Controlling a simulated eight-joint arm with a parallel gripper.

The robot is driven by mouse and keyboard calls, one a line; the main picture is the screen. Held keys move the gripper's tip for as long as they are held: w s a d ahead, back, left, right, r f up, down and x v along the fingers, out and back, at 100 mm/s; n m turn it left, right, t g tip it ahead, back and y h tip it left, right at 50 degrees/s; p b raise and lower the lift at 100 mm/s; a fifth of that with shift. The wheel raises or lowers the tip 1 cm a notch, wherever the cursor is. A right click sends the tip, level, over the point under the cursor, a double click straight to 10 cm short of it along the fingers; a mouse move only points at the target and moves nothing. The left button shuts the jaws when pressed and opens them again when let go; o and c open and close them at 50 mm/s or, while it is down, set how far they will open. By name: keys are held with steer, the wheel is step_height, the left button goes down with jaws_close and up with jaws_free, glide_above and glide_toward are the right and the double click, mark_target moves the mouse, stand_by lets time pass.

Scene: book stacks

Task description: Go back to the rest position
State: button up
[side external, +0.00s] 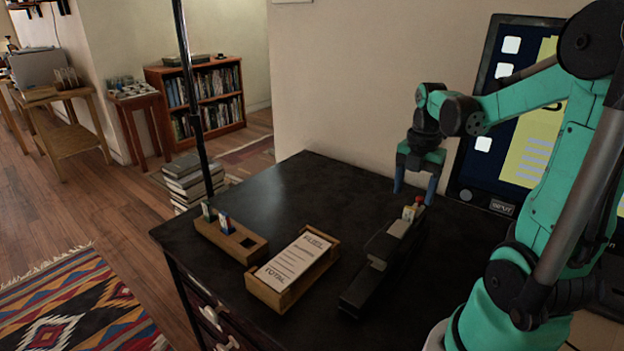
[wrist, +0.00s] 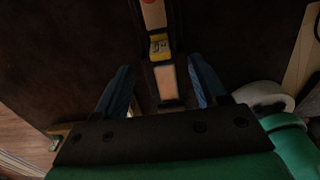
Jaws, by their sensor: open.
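My gripper (side external: 416,185) is the teal arm's end with two blue fingers, pointing down over the right part of the dark desk. In the wrist view its blue fingers (wrist: 160,92) are spread apart. In the wrist view a yellow-marked piece (wrist: 159,46) shows between and ahead of the fingertips. I see nothing held between the fingers.
A wooden tray (side external: 259,291) with a printed paper (side external: 295,259) sits mid-desk. A wooden holder (side external: 232,241) with small upright items stands left of it. A dark upright pole (side external: 194,105) rises at the desk's left. A large screen (side external: 490,135) stands behind my arm. The desk's back left is clear.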

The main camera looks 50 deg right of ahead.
stand_by(0.3)
steer(key=w+a+r+m+t, duration=0.1)
steer(key=w+a+m+t, duration=0.2)
steer(key=a+m, duration=0.6)
steer(key=w+a+r+m+t, duration=0.2)
steer(key=w+a+m+t, duration=0.1)
steer(key=a+m, duration=0.6)
steer(key=shift+w+a+t, duration=0.3)
steer(key=shift+a+t, duration=0.3)
steer(key=shift+a, duration=0.45)
